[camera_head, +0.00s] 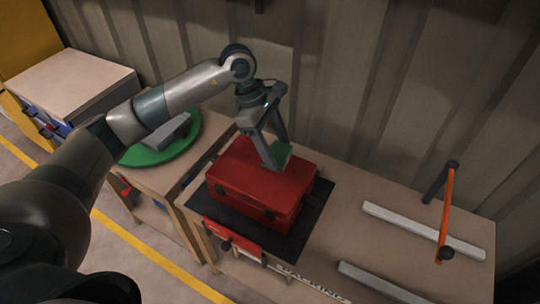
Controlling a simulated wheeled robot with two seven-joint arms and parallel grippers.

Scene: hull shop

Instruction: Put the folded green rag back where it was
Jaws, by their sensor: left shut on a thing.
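The folded green rag (284,151) is between the fingers of my left gripper (277,160), which is shut on it. The gripper points down over the top of a red toolbox (250,181). The rag is at the toolbox's back right part, at about lid height; I cannot tell whether it touches the lid. The red toolbox sits on a black mat (305,222) on the workbench (340,220). My right gripper is not in view.
A green round tray (186,150) with a grey object on it is on the left table. Pale bars (420,232) and an orange-handled bar (447,208) are at the right of the bench. A corrugated wall stands behind. Bare benchtop lies right of the mat.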

